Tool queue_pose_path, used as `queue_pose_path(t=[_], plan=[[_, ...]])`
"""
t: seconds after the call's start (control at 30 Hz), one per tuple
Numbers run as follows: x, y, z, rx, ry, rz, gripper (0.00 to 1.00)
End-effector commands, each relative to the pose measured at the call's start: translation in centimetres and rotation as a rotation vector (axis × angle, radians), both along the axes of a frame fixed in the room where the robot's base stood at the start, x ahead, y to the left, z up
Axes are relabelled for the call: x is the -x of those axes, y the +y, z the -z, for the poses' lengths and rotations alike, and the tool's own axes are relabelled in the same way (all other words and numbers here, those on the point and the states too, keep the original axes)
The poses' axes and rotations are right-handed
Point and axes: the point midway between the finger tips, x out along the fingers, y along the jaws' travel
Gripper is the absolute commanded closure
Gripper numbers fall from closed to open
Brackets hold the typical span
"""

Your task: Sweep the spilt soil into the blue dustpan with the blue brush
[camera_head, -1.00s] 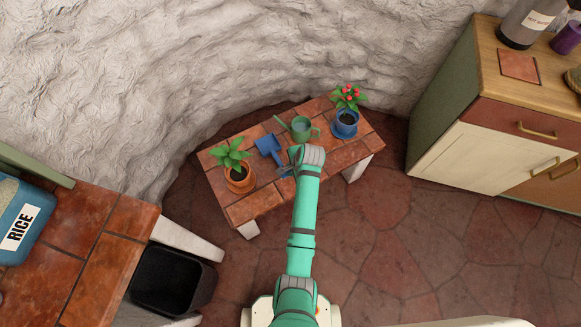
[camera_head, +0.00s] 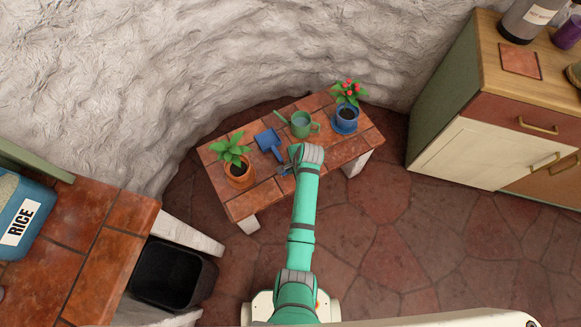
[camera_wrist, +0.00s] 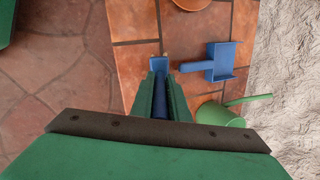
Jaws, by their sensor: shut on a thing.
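My gripper (camera_wrist: 160,92) is shut on the blue brush (camera_wrist: 158,64), whose blue end shows beyond the fingertips over the low tiled table (camera_wrist: 128,68). The blue dustpan (camera_wrist: 220,62) lies on the tiles to the right of the brush in the wrist view, apart from it. In the head view the dustpan (camera_head: 269,142) lies on the table (camera_head: 247,203), between the orange plant pot and the green watering can. My arm hides most of the gripper there. A small brownish speck beside the brush may be soil; I cannot make out the spill clearly.
An orange pot with a leafy plant (camera_head: 238,178), a green watering can (camera_head: 302,125) and a blue pot with red flowers (camera_head: 345,117) stand on the table. A rough white wall (camera_head: 235,70) curves behind it. A black bin (camera_head: 172,275) stands at lower left.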

Motion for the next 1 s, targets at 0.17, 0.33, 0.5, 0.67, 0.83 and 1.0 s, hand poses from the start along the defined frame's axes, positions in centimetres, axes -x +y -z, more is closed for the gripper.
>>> queue_pose_path(t=[0.17, 0.33, 0.5, 0.67, 0.83, 1.0], plan=[[0.0, 0.0, 0.2, 0.000, 0.000, 0.000, 1.00], [-0.1, 0.0, 0.5, 0.000, -0.001, 0.000, 1.00], [-0.1, 0.0, 0.8, 0.000, -0.001, 0.000, 1.00], [0.0, 0.0, 1.1, 0.000, 0.000, 0.000, 1.00], [-0.1, -0.1, 1.1, 0.000, -0.001, 0.000, 1.00], [-0.6, -1.0, 1.0, 0.000, -0.001, 0.001, 1.00]])
